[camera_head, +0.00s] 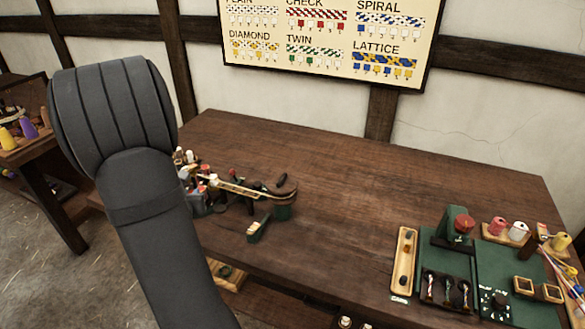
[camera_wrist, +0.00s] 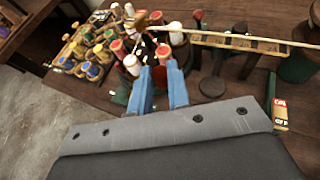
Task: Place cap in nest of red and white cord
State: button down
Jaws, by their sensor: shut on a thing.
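My gripper (camera_wrist: 160,68) shows in the wrist view as two blue fingers a little apart, at a crowd of small coloured pieces. They are shut on a small red-topped piece (camera_wrist: 163,51); I cannot tell for sure that it is the cap. In the head view my arm hides most of the gripper and part of this cluster (camera_head: 205,190).
A rack of yellow, blue and green-topped pieces (camera_wrist: 88,57) lies left of the fingers. A pale bar (camera_wrist: 245,42) runs right. Green boards (camera_head: 462,262), spools (camera_head: 517,232) and a narrow wooden tray (camera_head: 404,262) stand at the table's right. The table's middle (camera_head: 350,195) is clear.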

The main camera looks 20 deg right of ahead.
jog(key=s+d+r+m+g+h, duration=0.1)
jog(key=s+d+m+g+h, duration=0.35)
jog(key=d, duration=0.75)
jog(key=s+d+m+g+h, duration=0.1)
jog(key=s+d+m, duration=0.1)
jog(key=s+d, duration=0.85)
jog(key=s+d+r+m+g+h, duration=0.1)
jog(key=s+d+m+g+h, duration=0.2)
jog(key=d, duration=1.2)
jog(key=s+d+m+g, duration=0.3)
jog(key=s+d, duration=0.1)
jog(key=s, duration=0.7)
jog(key=s+d+f+m+g, duration=0.1)
jog(key=s+d+m+g, duration=0.3)
jog(key=s, duration=0.8)
jog(key=s+d+m+g, duration=0.25)
jog(key=s+d, duration=0.25)
jog(key=s, duration=0.6)
send_over(425, 276)
notch_tip(425, 276, down, 7)
jog(key=shift+d+r, duration=0.1)
jog(key=shift+f, duration=2.05)
